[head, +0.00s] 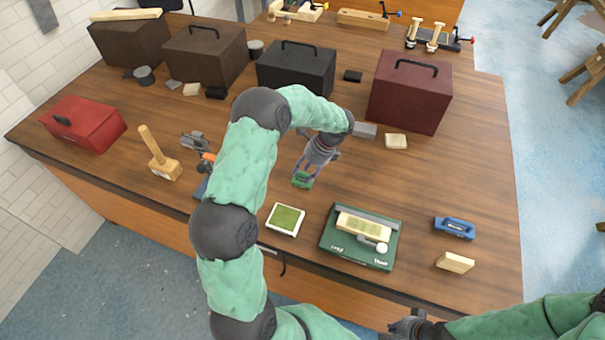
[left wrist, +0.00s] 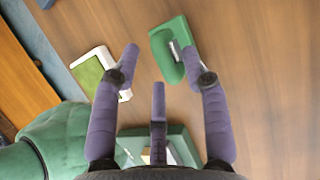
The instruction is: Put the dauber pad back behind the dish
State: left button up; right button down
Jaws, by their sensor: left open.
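The dauber pad, a green block with a small metal-looking handle (head: 301,181), lies on the table behind and slightly right of the dish. It also shows in the left wrist view (left wrist: 168,58). The dish is a white, square tray (head: 273,228) with a green surface inside; it shows at the left of the left wrist view (left wrist: 124,96). My left gripper (head: 306,167) is open, with its purple fingers just over the dauber pad. One fingertip overlaps the pad's handle in the left wrist view; I cannot tell whether they touch. My right gripper (head: 400,328) is low at the front edge, its fingers unclear.
A green case (head: 338,250) with a wooden block on it stands right of the dish. A blue tool (head: 454,228) and wooden block (head: 455,262) lie farther right. A mallet (head: 163,168) is at left. Toolboxes, including a maroon one (head: 408,95), stand behind.

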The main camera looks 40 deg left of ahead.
pick_arm(q)
jog(key=v, duration=0.9)
jog(key=shift+r+p, duration=0.35)
jog(key=shift+p, duration=0.1)
jog(key=shift+w+d, duration=0.1)
